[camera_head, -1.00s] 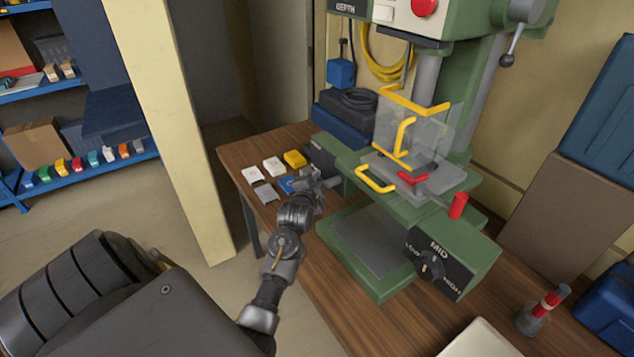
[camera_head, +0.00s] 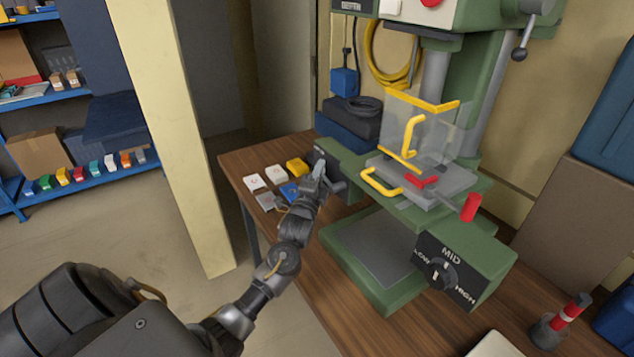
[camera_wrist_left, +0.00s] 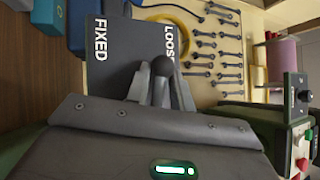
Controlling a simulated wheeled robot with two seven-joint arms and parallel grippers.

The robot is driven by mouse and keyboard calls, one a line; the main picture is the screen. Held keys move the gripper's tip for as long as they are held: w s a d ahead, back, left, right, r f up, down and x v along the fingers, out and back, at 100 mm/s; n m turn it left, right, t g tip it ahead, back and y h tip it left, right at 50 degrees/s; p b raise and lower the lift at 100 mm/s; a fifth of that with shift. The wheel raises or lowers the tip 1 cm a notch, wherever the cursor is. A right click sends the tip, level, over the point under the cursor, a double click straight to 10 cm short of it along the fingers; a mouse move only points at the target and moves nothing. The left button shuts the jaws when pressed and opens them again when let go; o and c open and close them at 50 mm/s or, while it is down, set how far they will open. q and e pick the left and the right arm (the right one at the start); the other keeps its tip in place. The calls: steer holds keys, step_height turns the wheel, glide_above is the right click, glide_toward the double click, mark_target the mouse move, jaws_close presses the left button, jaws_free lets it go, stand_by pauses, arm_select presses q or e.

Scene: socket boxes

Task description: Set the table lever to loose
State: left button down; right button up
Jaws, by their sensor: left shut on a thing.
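The green drill press (camera_head: 470,255) stands on the wooden table. A dark plate (camera_head: 322,153) is on the left side of its work table. In the left wrist view the plate (camera_wrist_left: 115,70) reads FIXED on the left and LOOSE on the right. The table lever's dark round knob (camera_wrist_left: 163,66) is at the LOOSE side, below that word. My left gripper (camera_head: 319,174) is shut on the lever, with a finger on each side in the left wrist view (camera_wrist_left: 161,85). The lever's shaft is mostly hidden by the fingers. My right gripper is not in view.
A clear guard with yellow edges (camera_head: 425,110), a yellow handle (camera_head: 380,185) and a red-gripped handle (camera_head: 469,207) are right of my gripper. Small white, yellow and blue boxes (camera_head: 276,174) lie on the table to its left. A speed knob (camera_head: 437,274) faces front.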

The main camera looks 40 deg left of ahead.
arm_select(q)
steer(key=shift+s+d+r+m+t+h+b, duration=0.1)
steer(key=shift+r+m+t+h+b, duration=0.25)
steer(key=shift+m, duration=0.3)
steer(key=shift+d+r+m+t+h+b, duration=0.1)
steer(key=shift+r+m+t+h+b, duration=0.2)
steer(key=shift+m+t, duration=0.3)
steer(key=shift+s+d+r+m+t+h+b, duration=0.15)
steer(key=shift+r+m+t+b, duration=0.2)
steer(key=shift+m, duration=0.4)
steer(key=shift+w+r, duration=0.1)
steer(key=shift+r, duration=0.05)
steer(key=c, duration=1.5)
jaws_free()
steer(key=b+v, duration=0.2)
steer(key=v, duration=0.8)
steer(key=shift+s+f+b, duration=0.25)
steer(key=shift+s+b, duration=0.05)
